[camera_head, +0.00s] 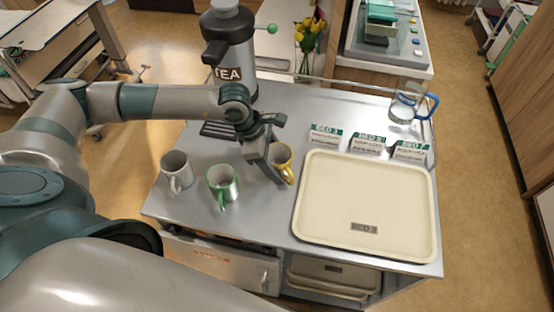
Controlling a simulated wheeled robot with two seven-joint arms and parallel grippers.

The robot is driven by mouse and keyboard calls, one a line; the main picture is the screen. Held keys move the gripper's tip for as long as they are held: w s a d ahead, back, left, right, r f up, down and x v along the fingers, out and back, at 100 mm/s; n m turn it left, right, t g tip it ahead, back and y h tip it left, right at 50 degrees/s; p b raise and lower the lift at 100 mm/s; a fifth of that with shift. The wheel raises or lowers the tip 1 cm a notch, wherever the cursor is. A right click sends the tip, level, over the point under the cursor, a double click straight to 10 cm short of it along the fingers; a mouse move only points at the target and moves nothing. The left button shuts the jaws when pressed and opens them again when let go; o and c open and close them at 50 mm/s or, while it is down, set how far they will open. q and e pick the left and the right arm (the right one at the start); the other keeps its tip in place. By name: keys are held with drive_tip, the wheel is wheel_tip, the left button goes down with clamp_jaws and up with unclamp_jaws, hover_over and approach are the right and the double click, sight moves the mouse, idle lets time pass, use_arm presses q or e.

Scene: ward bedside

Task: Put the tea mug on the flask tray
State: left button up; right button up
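Three mugs stand upright on the metal cart top: a plain pale mug (177,172), a green-handled mug (222,186) and a yellow-handled mug (282,160). My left gripper (280,151) is at the yellow-handled mug, with its fingers spread and one finger across the mug's near left side. I cannot tell whether it touches the mug. The large flask marked TEA (229,50) stands at the back left. A dark slatted tray (217,131) lies at its foot, partly hidden by my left forearm and wrist. My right gripper is not in view.
A cream tray (319,221) labelled as a bed tray fills the right of the cart. Several bed cards (367,143) stand behind it. A clear jug with a blue handle (408,106) is at the back right. Flowers (310,35) are beyond the cart.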

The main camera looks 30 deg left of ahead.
use_arm(q)
drive_tip(key=shift+f, duration=0.1)
drive_tip(key=shift+f, duration=0.1)
drive_tip(key=o, duration=1.3)
drive_tip(key=shift+c, duration=0.2)
drive_tip(key=shift+r, duration=0.25)
drive_tip(key=shift+a+r, duration=0.15)
drive_tip(key=shift+r, duration=0.05)
drive_tip(key=b+v, duration=0.4)
drive_tip(key=v, duration=0.7)
drive_tip(key=shift+r, duration=0.25)
